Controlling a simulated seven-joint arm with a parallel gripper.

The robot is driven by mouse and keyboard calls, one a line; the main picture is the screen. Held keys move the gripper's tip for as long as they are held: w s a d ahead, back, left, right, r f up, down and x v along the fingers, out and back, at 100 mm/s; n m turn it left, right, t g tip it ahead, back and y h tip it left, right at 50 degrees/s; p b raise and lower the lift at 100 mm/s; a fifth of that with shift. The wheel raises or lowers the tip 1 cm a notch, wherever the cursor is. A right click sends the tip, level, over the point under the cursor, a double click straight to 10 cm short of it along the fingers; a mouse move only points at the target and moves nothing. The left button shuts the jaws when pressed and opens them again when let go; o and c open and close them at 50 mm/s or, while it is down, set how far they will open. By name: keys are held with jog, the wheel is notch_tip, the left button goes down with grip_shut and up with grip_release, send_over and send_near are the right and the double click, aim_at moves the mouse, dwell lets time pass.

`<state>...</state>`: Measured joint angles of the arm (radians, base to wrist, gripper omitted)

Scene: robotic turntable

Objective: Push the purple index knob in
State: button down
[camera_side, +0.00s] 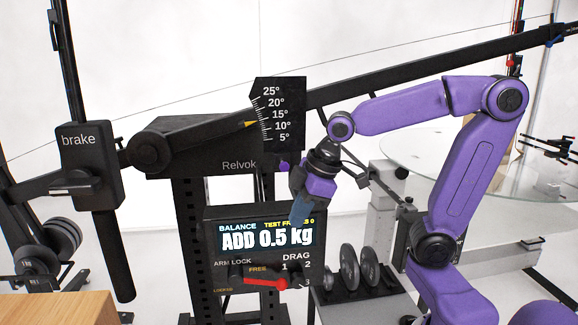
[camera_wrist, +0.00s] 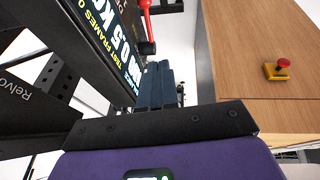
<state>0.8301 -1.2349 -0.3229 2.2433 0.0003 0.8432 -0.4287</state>
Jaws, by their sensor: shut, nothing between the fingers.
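The purple index knob (camera_side: 284,165) shows in the side view as a small purple shape at the right edge of the black Relvok housing (camera_side: 195,150), just right of the lettering. My gripper (camera_side: 297,218) is below it, apart from the knob, with its blue fingers pointing down in front of the display. The fingers are shut and empty. In the wrist view my gripper (camera_wrist: 157,75) shows its blue fingers together, close to the display (camera_wrist: 108,35). I cannot make out the knob in the wrist view.
The display (camera_side: 262,238) reads "ADD 0.5 kg". A red lever (camera_side: 268,282) is below it, also in the wrist view (camera_wrist: 146,25). Weight discs (camera_side: 350,268) stand at lower right. A brake box (camera_side: 90,165) is left. A red button (camera_wrist: 283,62) sits on a wooden top.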

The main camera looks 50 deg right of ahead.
aim_at(284, 166)
jog(key=w+d+r+m+t+h, duration=0.1)
jog(key=w+d+r, duration=0.2)
jog(key=d, duration=0.4)
jog(key=w+d+r+m+t+h, duration=0.1)
jog(key=w+d+r, duration=0.3)
jog(key=d, duration=0.4)
jog(key=shift+w+r+m+t+h, duration=0.3)
jog(key=shift+r+t+h, duration=0.2)
jog(key=shift+r+t, duration=0.35)
jog(key=w+d+f, duration=0.4)
jog(key=w+f, duration=0.3)
jog(key=w, duration=0.1)
jog(key=shift+w+f, duration=0.35)
